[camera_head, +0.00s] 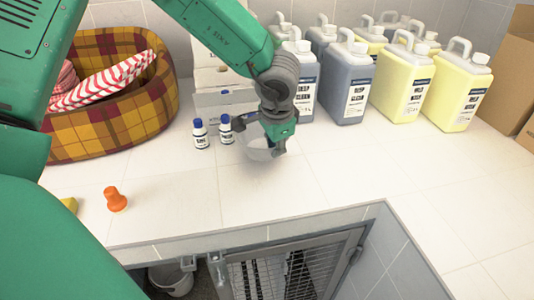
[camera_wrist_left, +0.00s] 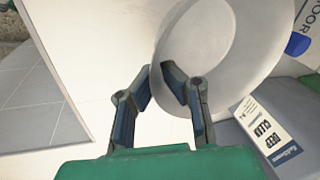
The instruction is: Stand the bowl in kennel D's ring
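The bowl (camera_head: 258,150) is pale grey and sits at or just above the counter, partly hidden behind my left gripper (camera_head: 279,150). In the left wrist view the bowl (camera_wrist_left: 235,40) fills the upper right, with its open inside showing. There my left gripper (camera_wrist_left: 157,70) has its fingertips close together, one on each side of the bowl's near wall. I cannot tell whether the bowl is clear of the counter. No kennel letter is readable. My right gripper is not in view.
Two small bottles (camera_head: 200,134) with blue caps stand left of the bowl. Several jugs (camera_head: 402,82) line the back right beside a cardboard box (camera_head: 508,70). A plaid basket (camera_head: 110,125) holds striped towels. The front right counter is clear.

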